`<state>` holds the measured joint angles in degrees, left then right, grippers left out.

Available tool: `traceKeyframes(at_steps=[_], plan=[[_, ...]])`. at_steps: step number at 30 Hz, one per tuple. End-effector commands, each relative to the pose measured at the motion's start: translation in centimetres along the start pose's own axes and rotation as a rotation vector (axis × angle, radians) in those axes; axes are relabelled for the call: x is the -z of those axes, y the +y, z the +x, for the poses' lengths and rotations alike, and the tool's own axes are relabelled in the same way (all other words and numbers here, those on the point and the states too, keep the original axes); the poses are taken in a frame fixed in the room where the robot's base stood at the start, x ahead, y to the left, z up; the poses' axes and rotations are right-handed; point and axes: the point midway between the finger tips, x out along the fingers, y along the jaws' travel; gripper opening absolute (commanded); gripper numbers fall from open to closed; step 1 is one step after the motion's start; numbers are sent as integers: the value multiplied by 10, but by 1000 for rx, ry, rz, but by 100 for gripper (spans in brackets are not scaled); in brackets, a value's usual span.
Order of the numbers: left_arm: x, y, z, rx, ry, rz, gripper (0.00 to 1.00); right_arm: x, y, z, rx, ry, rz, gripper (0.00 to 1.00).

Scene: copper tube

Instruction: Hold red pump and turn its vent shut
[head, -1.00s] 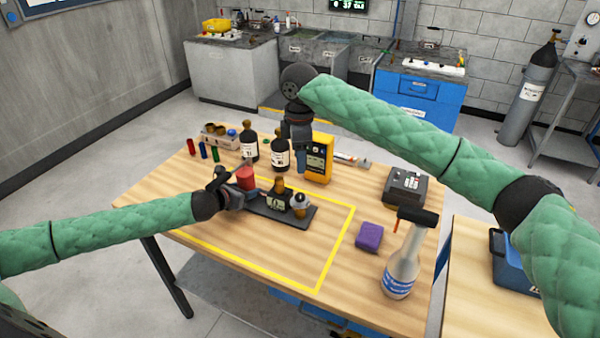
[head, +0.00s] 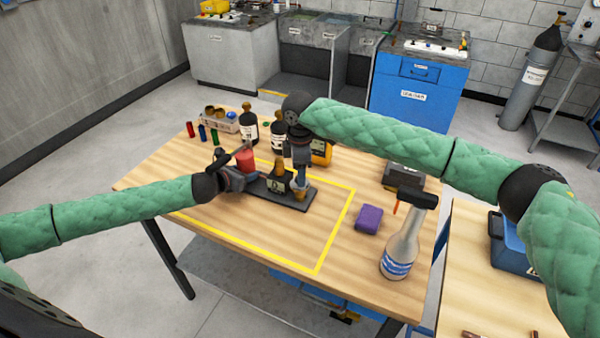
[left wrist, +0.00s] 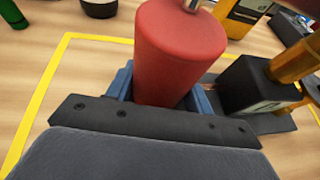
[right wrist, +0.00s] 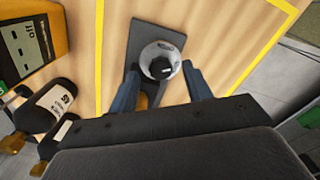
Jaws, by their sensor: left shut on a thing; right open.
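The red pump (head: 246,160) is an upright red cylinder at the left end of a dark base plate (head: 291,202). My left gripper (head: 240,172) is shut on it; in the left wrist view its blue fingers flank the red body (left wrist: 178,55). The vent seems to be the round silver knob with a black centre (right wrist: 160,61) at the other end of the plate. My right gripper (right wrist: 160,78) is open, its fingers on either side of the knob. Contact cannot be told.
Dark bottles (head: 248,126) and a yellow meter (head: 321,152) stand just behind the plate.

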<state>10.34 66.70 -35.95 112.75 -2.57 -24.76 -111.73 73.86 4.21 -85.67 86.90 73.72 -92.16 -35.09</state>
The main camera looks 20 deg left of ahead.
Motion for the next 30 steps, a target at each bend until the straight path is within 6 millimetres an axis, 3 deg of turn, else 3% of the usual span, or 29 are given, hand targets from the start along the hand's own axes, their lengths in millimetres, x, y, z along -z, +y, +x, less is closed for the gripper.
traceKeyframes(at_steps=[12,13,20,26,30], plan=[[1,0,0,0,1,0,0,0,0,9,0,1,0,49],[1,0,0,0,1,0,0,0,0,9,0,1,0,48],[1,0,0,0,1,0,0,0,0,9,0,1,0,5],[1,0,0,0,1,0,0,0,0,10,1,2,34,5],[1,0,0,1,1,0,0,1,0,10,2,3,144,5]])
